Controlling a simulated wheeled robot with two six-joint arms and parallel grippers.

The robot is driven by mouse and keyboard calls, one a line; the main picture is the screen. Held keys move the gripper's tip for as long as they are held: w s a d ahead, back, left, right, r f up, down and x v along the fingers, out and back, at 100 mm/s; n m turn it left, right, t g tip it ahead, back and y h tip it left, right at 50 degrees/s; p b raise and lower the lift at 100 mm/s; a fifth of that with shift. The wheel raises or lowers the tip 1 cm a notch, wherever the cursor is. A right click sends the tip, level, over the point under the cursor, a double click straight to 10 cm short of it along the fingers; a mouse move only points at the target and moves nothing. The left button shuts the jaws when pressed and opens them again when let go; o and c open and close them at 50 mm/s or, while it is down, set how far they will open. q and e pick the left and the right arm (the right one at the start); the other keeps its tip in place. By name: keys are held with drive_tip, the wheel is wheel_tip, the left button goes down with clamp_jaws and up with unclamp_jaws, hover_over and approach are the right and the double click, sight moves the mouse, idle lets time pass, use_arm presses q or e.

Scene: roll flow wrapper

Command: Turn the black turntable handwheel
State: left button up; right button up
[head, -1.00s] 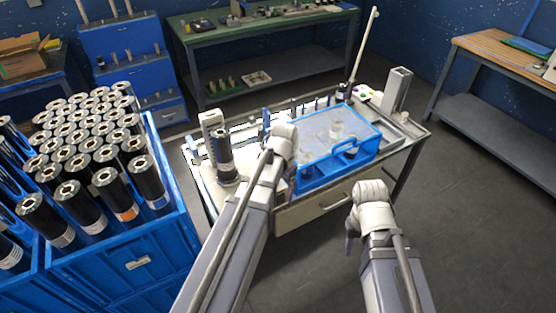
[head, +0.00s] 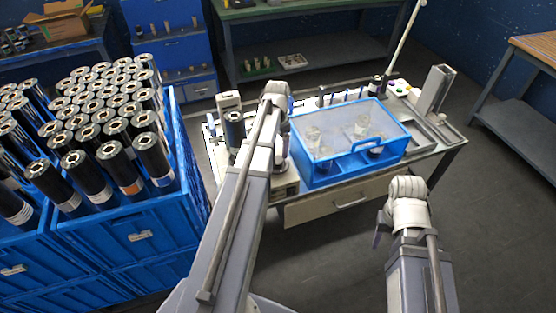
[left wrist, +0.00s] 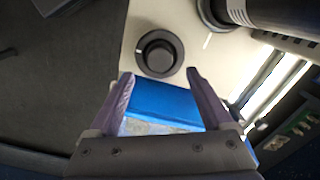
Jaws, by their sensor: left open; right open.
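The black turntable handwheel (left wrist: 160,53) shows in the left wrist view, a round knob with a raised hub on the pale machine top. My left gripper (left wrist: 160,74) is open, its two fingers apart. In the picture the handwheel lies just beyond and between the fingertips, with nothing gripped. I cannot tell the height gap. In the head view my left arm and wrist (head: 275,92) hide the handwheel and the left fingers. My right gripper (head: 380,232) is in front of the bench at the right, away from the machine, open and empty as far as it shows.
A blue-framed clear cover (head: 350,140) stands on the bench, right of my left arm; its blue part (left wrist: 165,105) shows below my left fingers. A black roll (head: 234,130) stands upright left of the arm. Blue crates (head: 140,245) of black rolls fill the left. Floor at right is clear.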

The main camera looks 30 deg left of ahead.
sight(277, 160)
use_arm(q)
wheel_tip(277, 160, down, 6)
drive_tip(key=b, duration=0.5)
drive_tip(key=shift+f+b, duration=0.2)
drive_tip(key=shift+b, duration=0.1)
drive_tip(key=shift+r, duration=0.1)
clamp_jaws()
